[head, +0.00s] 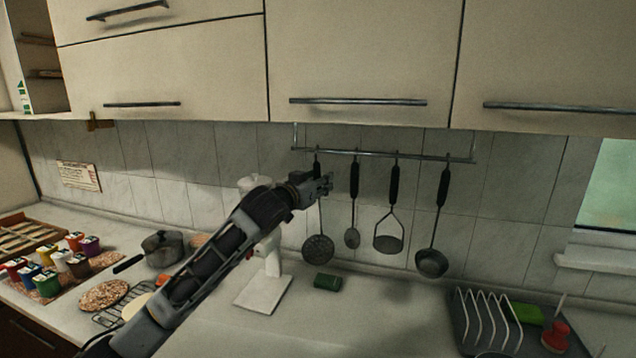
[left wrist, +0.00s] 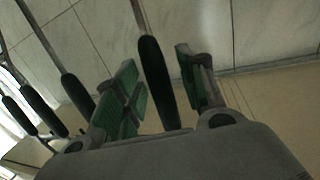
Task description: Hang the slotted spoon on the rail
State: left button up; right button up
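The slotted spoon (head: 318,249) hangs upright at the left end of the rail (head: 385,154), its black handle up at the rail and its round perforated head low against the tiles. My left gripper (head: 326,184) is at the lower part of that handle. In the left wrist view its green-padded fingers (left wrist: 162,92) are spread, with the black handle (left wrist: 158,80) between them and gaps visible on both sides. The spoon's top contact with the rail is too small to make out. My right gripper is not in view.
A small spoon (head: 352,237), a masher (head: 389,243) and a ladle (head: 432,262) hang close by on the right. Cupboards (head: 360,60) overhang the rail.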

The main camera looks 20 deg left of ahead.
pick_arm(q)
jog(key=v, duration=1.2)
dwell(0.6)
jog(key=shift+f, duration=0.1)
dwell(0.4)
